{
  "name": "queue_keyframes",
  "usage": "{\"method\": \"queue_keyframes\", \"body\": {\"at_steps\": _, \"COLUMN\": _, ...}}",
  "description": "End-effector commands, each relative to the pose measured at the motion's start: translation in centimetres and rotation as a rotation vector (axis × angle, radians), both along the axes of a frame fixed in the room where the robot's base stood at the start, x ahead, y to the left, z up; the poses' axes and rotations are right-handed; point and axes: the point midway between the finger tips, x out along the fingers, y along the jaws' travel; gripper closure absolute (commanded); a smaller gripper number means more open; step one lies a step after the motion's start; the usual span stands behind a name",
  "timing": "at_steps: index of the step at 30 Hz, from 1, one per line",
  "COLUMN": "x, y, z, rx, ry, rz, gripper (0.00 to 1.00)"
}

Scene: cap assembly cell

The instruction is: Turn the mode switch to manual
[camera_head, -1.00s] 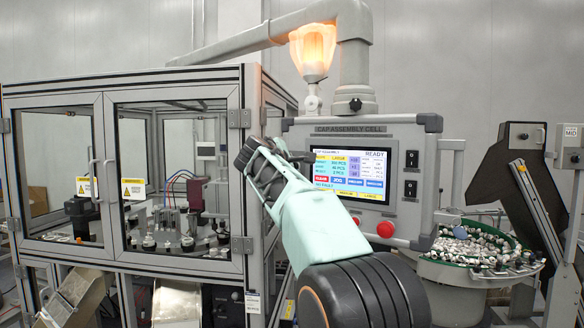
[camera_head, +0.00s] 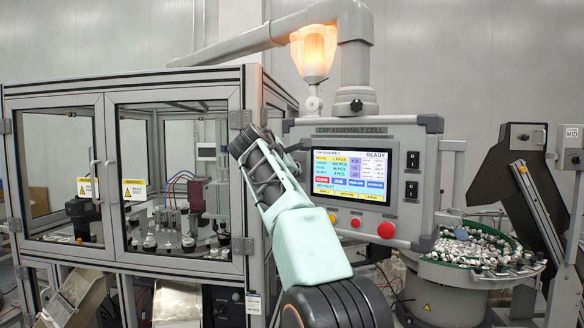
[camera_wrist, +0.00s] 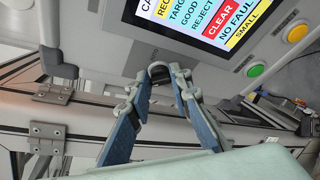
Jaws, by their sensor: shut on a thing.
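The control panel (camera_head: 370,131) is grey, with a lit screen (camera_head: 349,176) reading READY. In the wrist view my gripper (camera_wrist: 170,70) has its two blue-and-grey fingers drawn together at the panel's lower left part, below the screen (camera_wrist: 205,18). Its jaws are shut on what appears to be the mode switch, which the fingertips hide, so its setting cannot be read. In the camera_head view my arm covers that part of the panel and the fingertips do not show clearly. The wrist view is tilted relative to the panel.
A green button (camera_wrist: 257,70) and a yellow button (camera_wrist: 295,31) lie right of my fingers. A large red button (camera_head: 386,230) and black rocker switches (camera_head: 411,190) are on the panel's right. The glazed enclosure (camera_head: 175,180) stands left, the cap bowl (camera_head: 450,270) right.

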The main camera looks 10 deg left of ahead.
Motion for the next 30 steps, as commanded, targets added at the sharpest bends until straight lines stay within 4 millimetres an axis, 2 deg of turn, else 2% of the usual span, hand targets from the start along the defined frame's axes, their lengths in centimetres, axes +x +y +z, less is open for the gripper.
{"method": "queue_keyframes", "body": {"at_steps": 8, "x": 0.0, "y": 0.0, "z": 0.0, "rx": 0.0, "ry": 0.0, "rz": 0.0, "gripper": 1.0}}
{"method": "queue_keyframes", "body": {"at_steps": 9, "x": 0.0, "y": 0.0, "z": 0.0, "rx": 0.0, "ry": 0.0, "rz": 0.0, "gripper": 0.77}}
{"method": "queue_keyframes", "body": {"at_steps": 13, "x": 0.0, "y": 0.0, "z": 0.0, "rx": 0.0, "ry": -0.001, "rz": -0.001, "gripper": 0.64}}
{"method": "queue_keyframes", "body": {"at_steps": 23, "x": -0.1, "y": 0.0, "z": 0.1, "rx": 0.0, "ry": -0.001, "rz": 0.001, "gripper": 0.64}}
{"method": "queue_keyframes", "body": {"at_steps": 30, "x": -1.3, "y": 0.4, "z": 0.5, "rx": -0.003, "ry": -0.002, "rz": 0.002, "gripper": 0.64}}
